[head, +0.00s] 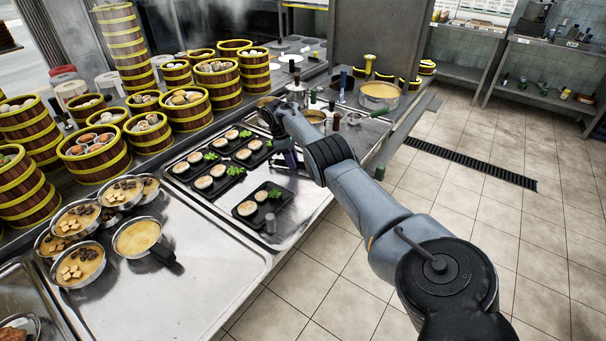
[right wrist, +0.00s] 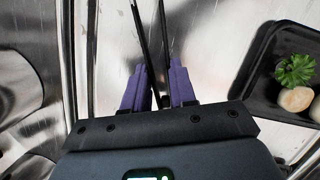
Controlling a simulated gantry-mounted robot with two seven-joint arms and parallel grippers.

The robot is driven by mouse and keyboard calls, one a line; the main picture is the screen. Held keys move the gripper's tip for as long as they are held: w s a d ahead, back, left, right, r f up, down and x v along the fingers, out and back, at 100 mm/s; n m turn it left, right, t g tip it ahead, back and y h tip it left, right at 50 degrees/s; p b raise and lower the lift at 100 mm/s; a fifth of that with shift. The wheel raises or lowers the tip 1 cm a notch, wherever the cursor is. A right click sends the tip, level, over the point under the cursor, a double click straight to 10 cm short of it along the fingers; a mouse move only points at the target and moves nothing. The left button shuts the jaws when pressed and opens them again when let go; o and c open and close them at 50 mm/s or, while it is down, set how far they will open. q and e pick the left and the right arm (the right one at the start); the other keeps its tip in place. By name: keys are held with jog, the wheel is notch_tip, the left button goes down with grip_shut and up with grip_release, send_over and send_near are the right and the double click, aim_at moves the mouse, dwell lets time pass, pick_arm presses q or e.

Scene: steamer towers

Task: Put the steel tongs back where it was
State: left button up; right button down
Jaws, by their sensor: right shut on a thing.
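My right gripper (head: 290,160) is over the steel counter, just right of the black trays, seen past my forearm. In the right wrist view, the purple fingers of my right gripper (right wrist: 159,72) are shut on the steel tongs (right wrist: 140,35). The tongs show as two thin dark arms running up from between the fingers. In the head view the tongs are too small and hidden to make out. My left gripper is not in view.
Black trays (head: 263,204) with round pale food and greens lie left of the gripper; one black tray (right wrist: 262,92) is close in the wrist view. Bamboo steamers (head: 90,150) and soup bowls (head: 138,236) crowd the left. Pots and bottles stand behind.

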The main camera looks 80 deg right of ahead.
jog(key=shift+f+b, duration=0.3)
jog(key=shift+f, duration=0.15)
jog(key=c, duration=1.1)
grip_release()
jog(key=o, duration=1.1)
jog(key=c, duration=0.6)
jog(key=shift+r, duration=0.1)
